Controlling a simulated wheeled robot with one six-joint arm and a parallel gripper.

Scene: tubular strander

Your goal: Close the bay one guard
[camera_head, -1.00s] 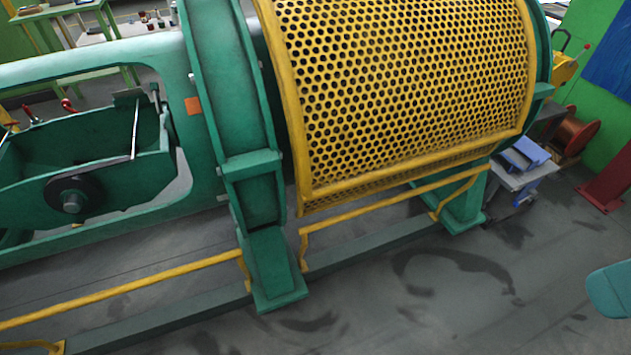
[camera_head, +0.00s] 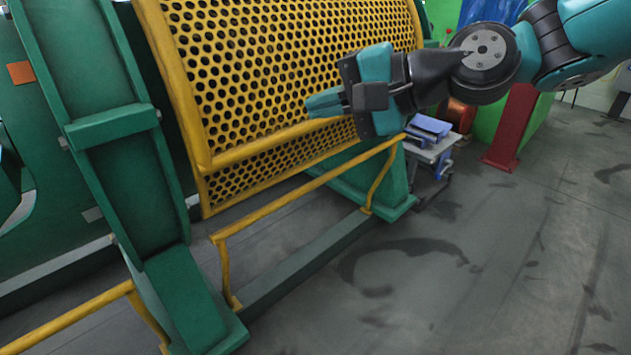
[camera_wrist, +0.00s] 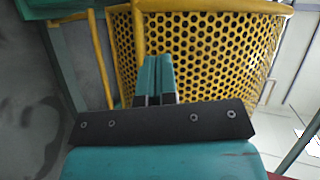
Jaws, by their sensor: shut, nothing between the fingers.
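The guard (camera_head: 270,75) is a curved yellow perforated panel with a yellow frame, between green ring-shaped frames. It hangs over the front of the machine in the head view, its lower edge above the yellow floor rail. No label shows which bay it belongs to. My gripper (camera_head: 318,104) is shut and empty. In the head view its fingertips point left, in front of the guard's lower mesh. In the wrist view the gripper (camera_wrist: 157,62) points at the mesh (camera_wrist: 210,50) near a yellow frame bar (camera_wrist: 138,30). I cannot tell whether the fingers touch the guard.
A yellow rail (camera_head: 300,190) runs low along the machine's front. A green support foot (camera_head: 190,300) stands at the left. A small cart with blue items (camera_head: 430,130) and a red post (camera_head: 515,125) stand at the right. The grey floor (camera_head: 450,270) in front is clear.

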